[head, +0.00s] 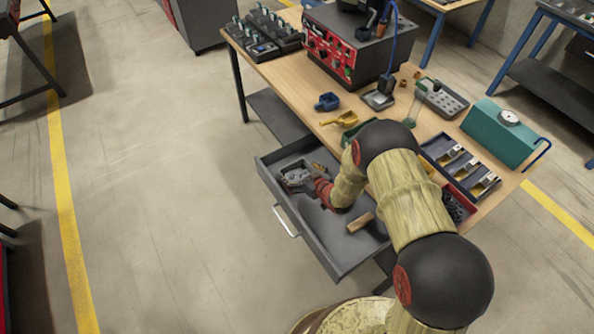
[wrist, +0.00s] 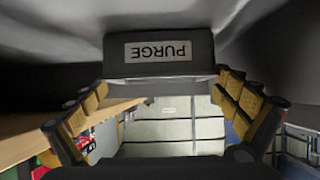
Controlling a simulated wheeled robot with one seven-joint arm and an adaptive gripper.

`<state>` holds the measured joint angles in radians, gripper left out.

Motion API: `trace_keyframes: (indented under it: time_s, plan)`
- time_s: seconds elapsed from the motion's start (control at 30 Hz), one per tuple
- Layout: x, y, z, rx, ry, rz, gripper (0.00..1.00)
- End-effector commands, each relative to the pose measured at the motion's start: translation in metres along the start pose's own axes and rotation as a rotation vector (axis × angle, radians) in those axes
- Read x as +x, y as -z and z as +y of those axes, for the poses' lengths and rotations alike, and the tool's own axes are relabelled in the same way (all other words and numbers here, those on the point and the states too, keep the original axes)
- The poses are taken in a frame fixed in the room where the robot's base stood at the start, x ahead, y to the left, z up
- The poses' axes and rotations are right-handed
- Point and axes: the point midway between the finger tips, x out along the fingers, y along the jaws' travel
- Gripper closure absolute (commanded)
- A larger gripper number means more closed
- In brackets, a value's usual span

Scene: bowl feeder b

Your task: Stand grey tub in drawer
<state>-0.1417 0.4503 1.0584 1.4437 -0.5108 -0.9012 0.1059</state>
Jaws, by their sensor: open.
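The grey tub (wrist: 160,55) shows in the wrist view, with a pale label reading PURGE that appears upside down. It is between the two fingers of my gripper (wrist: 160,78), with the fingertips at its two sides; I cannot tell whether they touch it. The jaws are open. In the head view my gripper (head: 297,178) reaches down into the left end of the open grey drawer (head: 318,238). The tub is hard to tell apart from the fingers there. A grey surface lies against the tub in the wrist view, which looks like the drawer floor.
A wooden block (head: 360,222) lies in the drawer, right of my gripper. The workbench (head: 310,98) above holds a blue scoop (head: 327,101), a yellow scoop (head: 340,119), a compartment tray (head: 460,163) and a teal box (head: 500,132). The floor left of the drawer is clear.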

Motion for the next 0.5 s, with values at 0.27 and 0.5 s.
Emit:
trace_keyframes:
  time_s: [0.27,0.5]
  plan:
    - [-0.061,0.003,0.002,0.002,-0.003,0.001,0.00]
    - [-0.095,0.001,0.001,0.000,-0.001,0.000,0.00]
